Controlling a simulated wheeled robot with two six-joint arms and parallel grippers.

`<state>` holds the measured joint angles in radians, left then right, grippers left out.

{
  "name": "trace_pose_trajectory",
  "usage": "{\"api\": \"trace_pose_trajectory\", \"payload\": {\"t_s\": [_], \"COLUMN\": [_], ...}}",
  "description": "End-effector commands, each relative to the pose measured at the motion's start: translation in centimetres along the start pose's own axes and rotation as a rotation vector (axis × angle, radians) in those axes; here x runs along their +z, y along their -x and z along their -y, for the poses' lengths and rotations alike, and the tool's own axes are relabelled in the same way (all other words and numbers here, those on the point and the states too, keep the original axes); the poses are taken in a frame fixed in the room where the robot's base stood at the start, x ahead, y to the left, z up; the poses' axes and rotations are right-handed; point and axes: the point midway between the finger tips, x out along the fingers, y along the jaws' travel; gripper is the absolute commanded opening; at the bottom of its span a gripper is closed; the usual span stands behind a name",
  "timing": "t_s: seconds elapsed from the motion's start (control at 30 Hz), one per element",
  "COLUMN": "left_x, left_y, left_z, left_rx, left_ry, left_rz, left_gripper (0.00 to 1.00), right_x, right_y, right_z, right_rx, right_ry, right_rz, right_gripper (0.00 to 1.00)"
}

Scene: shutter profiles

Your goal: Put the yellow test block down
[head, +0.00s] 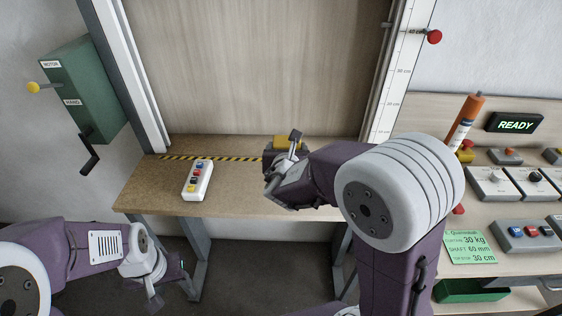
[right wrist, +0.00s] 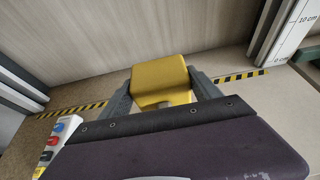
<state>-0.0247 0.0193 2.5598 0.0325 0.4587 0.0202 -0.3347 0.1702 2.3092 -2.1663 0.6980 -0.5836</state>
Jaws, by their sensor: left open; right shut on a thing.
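The yellow test block (right wrist: 160,80) is between the fingers of my right gripper (right wrist: 163,92), which is shut on it. In the head view the block (head: 288,142) shows only in part behind my right gripper (head: 282,160). It is over the black-and-yellow striped line (head: 215,158) near the back of the wooden table (head: 230,199). I cannot tell whether the block touches the table. My left gripper (head: 154,287) is open and empty, low at the left, in front of the table and apart from it.
A white button box (head: 197,181) lies on the table, left of my right gripper. A wooden shutter panel (head: 255,65) stands behind, with a centimetre scale (head: 393,75) at right. A green motor box (head: 84,85) with a crank is at left. A control bench (head: 507,208) stands right.

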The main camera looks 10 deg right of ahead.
Motion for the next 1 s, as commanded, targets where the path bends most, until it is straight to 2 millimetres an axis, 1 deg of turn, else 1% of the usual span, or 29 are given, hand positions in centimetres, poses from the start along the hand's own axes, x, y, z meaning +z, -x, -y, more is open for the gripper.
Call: {"api": "trace_pose_trajectory", "payload": {"t_s": [0.03, 0.1, 0.23, 0.4, 0.47, 0.7, 0.9, 0.93, 0.97, 1.0], "left_x": [0.0, 0.0, 0.0, 0.1, 0.1, 0.1, 0.2, 0.2, 0.1, 0.1], "left_y": [0.1, 0.1, 0.0, -1.0, -1.0, -0.9, -1.6, -1.4, -1.4, -1.4], "left_z": [0.0, 0.0, 0.0, 0.0, 0.0, 0.0, 0.0, 0.0, 0.0, 0.0], "left_rx": [0.0, 0.0, 0.0, 0.0, 0.0, 0.0, 0.0, 0.0, 0.0, 0.0], "left_ry": [0.0, 0.0, 0.0, 0.0, 0.0, 0.0, 0.0, 0.0, 0.0, 0.0], "left_rz": [0.0, 0.0, 0.0, 0.0, 0.0, 0.0, 0.0, 0.0, 0.0, 0.0], "left_gripper": [0.49, 0.49, 0.49, 0.49, 0.49, 0.49, 0.49, 0.49, 0.49, 0.49], "right_x": [-0.2, -0.5, -0.8, -3.7, -4.2, -4.2, -4.7, -4.5, -4.5, -4.5], "right_y": [-0.3, -0.6, -0.8, -1.9, -2.1, -2.2, -2.4, -2.3, -2.3, -2.3], "right_z": [-0.6, -1.1, -1.2, -1.1, -1.1, -1.1, -1.1, -1.1, -1.1, -1.1], "right_rx": [0.0, 0.0, -0.002, -0.002, -0.001, 0.0, 0.0, 0.0, 0.0, 0.0], "right_ry": [0.002, 0.0, -0.001, 0.002, 0.0, -0.002, -0.002, -0.002, -0.002, -0.002], "right_rz": [0.0, 0.0, 0.001, -0.002, 0.0, 0.002, 0.002, 0.001, 0.001, 0.001], "right_gripper": [0.29, 0.29, 0.29, 0.29, 0.29, 0.29, 0.29, 0.81, 0.89, 0.94]}}
